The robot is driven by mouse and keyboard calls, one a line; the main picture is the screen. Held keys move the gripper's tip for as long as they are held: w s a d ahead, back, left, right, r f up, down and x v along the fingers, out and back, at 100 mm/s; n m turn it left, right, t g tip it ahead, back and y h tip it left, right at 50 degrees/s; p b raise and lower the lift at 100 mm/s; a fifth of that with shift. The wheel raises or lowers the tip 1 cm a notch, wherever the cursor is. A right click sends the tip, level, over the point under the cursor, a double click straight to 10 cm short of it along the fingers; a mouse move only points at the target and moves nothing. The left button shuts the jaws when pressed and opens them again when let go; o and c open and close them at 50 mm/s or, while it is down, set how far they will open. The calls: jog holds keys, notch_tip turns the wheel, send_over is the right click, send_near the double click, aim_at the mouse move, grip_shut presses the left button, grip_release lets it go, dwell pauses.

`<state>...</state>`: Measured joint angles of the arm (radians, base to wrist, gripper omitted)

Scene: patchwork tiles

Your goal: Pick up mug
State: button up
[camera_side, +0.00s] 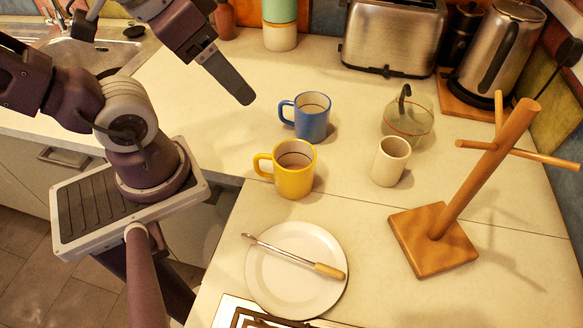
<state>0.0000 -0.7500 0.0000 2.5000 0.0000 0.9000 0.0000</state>
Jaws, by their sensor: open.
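A blue mug (313,122) stands upright on the pale counter, its handle to the left. A yellow mug (294,180) stands upright just in front of it, its handle also to the left. A cream cup (388,165) without a visible handle stands to the right. My gripper (230,77) is open, at the upper left of the mugs and apart from them. One long dark finger shows clearly, pointing down to the right. The space between the fingers is hard to make out, and I see nothing held.
A wooden mug tree (435,242) stands at right. A glass pot (408,122), toaster (393,38) and kettle (497,50) stand behind. A sink (100,55) is at upper left. The counter left of the blue mug is clear.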

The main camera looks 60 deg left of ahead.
notch_tip(320, 180, up, 5)
jog(key=n+g, duration=0.6)
jog(key=n, duration=0.4)
send_over(266, 174)
jog(key=w, duration=0.1)
notch_tip(266, 174, down, 20)
jog(key=shift+f, duration=0.2)
jog(key=f, duration=0.3)
jog(key=s+f, duration=0.1)
jog(key=f, duration=0.1)
jog(key=shift+f, duration=0.35)
jog(key=shift+a, duration=0.1)
grip_shut()
